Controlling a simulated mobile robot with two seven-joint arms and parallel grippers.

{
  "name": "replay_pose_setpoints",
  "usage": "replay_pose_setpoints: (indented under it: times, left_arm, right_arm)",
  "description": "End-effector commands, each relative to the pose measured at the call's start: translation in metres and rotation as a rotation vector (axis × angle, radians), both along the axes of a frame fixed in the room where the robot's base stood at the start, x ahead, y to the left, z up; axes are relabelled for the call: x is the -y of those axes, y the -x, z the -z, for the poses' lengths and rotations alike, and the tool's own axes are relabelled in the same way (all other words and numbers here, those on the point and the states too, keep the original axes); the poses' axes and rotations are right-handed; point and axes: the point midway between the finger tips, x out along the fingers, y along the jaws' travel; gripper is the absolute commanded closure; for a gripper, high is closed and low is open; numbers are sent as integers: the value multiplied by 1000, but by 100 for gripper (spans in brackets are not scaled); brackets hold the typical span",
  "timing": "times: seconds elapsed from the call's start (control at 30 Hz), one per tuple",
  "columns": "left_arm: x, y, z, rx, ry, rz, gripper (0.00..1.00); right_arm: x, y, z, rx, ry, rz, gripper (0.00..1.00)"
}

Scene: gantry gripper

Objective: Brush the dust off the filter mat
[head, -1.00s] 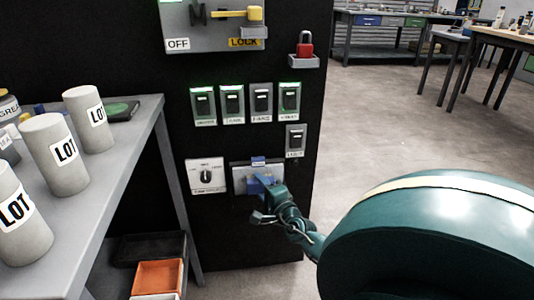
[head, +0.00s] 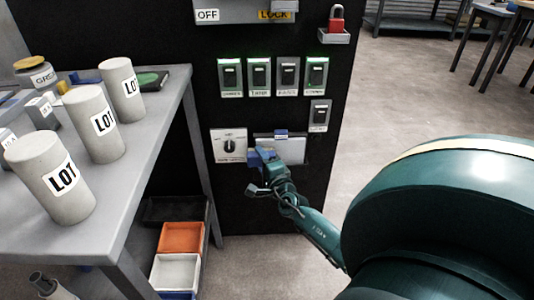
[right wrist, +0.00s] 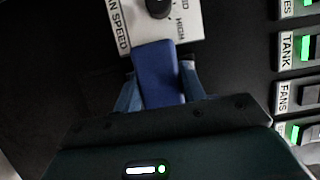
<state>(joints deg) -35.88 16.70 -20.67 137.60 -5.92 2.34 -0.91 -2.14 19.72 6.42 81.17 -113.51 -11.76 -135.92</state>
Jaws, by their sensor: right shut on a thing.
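The filter mat (head: 293,149) looks like a pale grey panel low on the black cabinet front, with a small blue tab (head: 281,134) at its top edge. My right gripper (head: 261,164) is at the mat's left edge. It is shut on a blue block-shaped piece, seemingly the brush (head: 254,157). The brush (right wrist: 158,75) also shows in the right wrist view, upright between the two fingers (right wrist: 160,92). Its working side is hidden, and I cannot tell whether it touches the mat. Dust is too small to make out. My left gripper is out of view.
A fan speed dial plate (head: 229,146) is just left of the mat. Several switches (head: 259,76) sit above, with a red padlock (head: 336,20) at upper right. A grey table (head: 150,150) with LOT cylinders (head: 95,125) stands left. Orange (head: 182,238) and white (head: 176,272) bins are below.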

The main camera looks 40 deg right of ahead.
Motion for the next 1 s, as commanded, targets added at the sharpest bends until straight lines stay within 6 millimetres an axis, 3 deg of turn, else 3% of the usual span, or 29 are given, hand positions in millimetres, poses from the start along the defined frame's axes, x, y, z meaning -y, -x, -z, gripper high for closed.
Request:
replay_pose_setpoints:
  times: [0.13, 1.0]
  left_arm:
    - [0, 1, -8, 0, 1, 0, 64]
    - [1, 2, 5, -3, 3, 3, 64]
  right_arm:
    - [0, 1, -7, 3, 3, 0, 78]
    - [46, 39, -5, 3, 4, 3, 78]
